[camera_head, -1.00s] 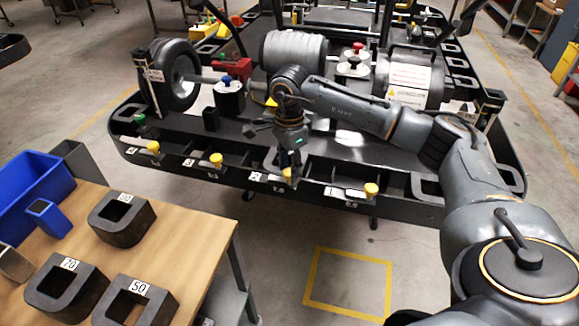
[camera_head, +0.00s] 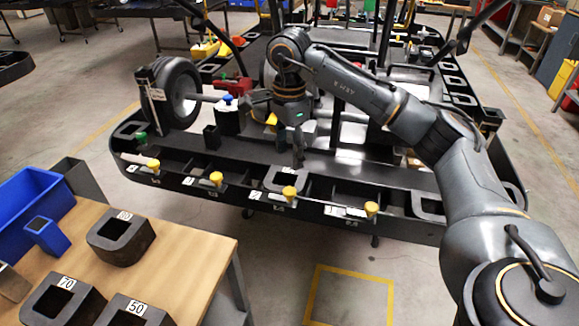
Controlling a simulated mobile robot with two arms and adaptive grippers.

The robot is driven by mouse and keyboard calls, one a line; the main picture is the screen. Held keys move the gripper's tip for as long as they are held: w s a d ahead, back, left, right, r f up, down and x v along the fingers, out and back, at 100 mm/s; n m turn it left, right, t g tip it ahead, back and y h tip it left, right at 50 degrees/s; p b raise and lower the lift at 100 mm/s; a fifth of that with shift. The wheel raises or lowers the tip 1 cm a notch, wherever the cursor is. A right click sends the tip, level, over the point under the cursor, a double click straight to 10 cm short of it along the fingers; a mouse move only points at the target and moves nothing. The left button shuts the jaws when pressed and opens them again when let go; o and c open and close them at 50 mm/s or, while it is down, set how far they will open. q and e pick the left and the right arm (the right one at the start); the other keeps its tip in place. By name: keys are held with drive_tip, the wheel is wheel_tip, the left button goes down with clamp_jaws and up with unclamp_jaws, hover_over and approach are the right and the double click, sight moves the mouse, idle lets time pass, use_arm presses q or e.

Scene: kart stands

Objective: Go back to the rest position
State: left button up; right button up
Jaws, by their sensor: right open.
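My right gripper (camera_head: 298,142) hangs over the black kart stand (camera_head: 200,158), pointing down. Its jaws are open and I see nothing held between them. Its tips are near the row of compartments along the stand's front edge; whether they touch anything is unclear. My right arm reaches in from the right. My left gripper is not in view.
A black wheel (camera_head: 181,92) stands at the stand's left, beside a blue-topped part (camera_head: 228,118). Yellow-knobbed handles (camera_head: 289,192) line the front edge. At lower left, a wooden table (camera_head: 190,255) holds a blue bin (camera_head: 30,210) and dark blocks (camera_head: 120,238). Floor in front is clear.

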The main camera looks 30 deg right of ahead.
drive_tip(key=shift+r, duration=0.6)
